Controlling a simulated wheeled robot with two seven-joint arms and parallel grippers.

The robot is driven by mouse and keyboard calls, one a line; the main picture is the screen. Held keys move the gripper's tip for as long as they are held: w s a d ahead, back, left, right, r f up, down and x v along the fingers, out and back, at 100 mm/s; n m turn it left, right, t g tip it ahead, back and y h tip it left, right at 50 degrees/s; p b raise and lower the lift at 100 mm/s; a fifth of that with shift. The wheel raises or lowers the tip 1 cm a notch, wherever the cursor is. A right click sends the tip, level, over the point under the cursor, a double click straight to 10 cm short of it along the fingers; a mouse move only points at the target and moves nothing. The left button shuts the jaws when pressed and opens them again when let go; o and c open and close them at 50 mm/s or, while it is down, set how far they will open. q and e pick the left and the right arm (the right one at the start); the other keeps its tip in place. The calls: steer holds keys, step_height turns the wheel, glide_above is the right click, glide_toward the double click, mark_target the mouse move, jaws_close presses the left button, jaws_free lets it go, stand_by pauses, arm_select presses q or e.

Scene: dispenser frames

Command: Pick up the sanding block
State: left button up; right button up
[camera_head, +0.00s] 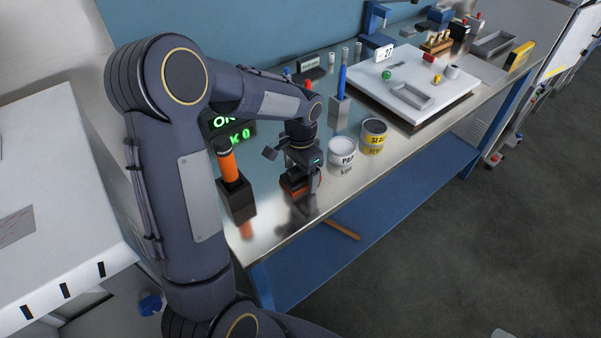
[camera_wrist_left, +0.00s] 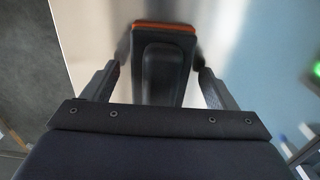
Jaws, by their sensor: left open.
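The sanding block (camera_head: 293,187), orange below with a black grip on top, lies on the metal bench near its front edge. In the left wrist view, the sanding block (camera_wrist_left: 163,68) shows its black grip and a strip of orange at the far end. My left gripper (camera_head: 303,180) points down over it and is open. In the left wrist view, the fingers of my left gripper (camera_wrist_left: 160,62) stand on either side of the black grip. I cannot tell whether they touch it. In the head view the gripper partly hides the block. My right gripper is not in view.
A black holder (camera_head: 237,201) with an orange-handled tool stands left of the gripper. A white can (camera_head: 342,158) and a yellow-labelled can (camera_head: 373,139) stand close to its right. A blue tool in a grey holder (camera_head: 340,112) and a white board (camera_head: 418,85) are behind.

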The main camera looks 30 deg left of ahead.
arm_select(q)
steer(key=shift+f, duration=0.1)
steer(key=shift+c, duration=0.4)
steer(key=c, duration=1.1)
steer(key=shift+r, duration=0.7)
steer(key=s+r, duration=0.1)
steer(key=r, duration=0.1)
steer(key=s+r, duration=0.1)
steer(key=r, duration=0.1)
steer(key=s+r+b, duration=0.1)
steer(key=s+r, duration=0.1)
steer(key=shift+d+r, duration=0.25)
steer(key=shift+r, duration=0.1)
steer(key=s+r, duration=0.1)
steer(key=s, duration=0.2)
steer(key=s+d+r+b, duration=0.1)
steer(key=s+r, duration=0.1)
steer(key=s, duration=0.1)
steer(key=s+r, duration=0.2)
steer(key=s, duration=0.2)
steer(key=shift+d, duration=0.15)
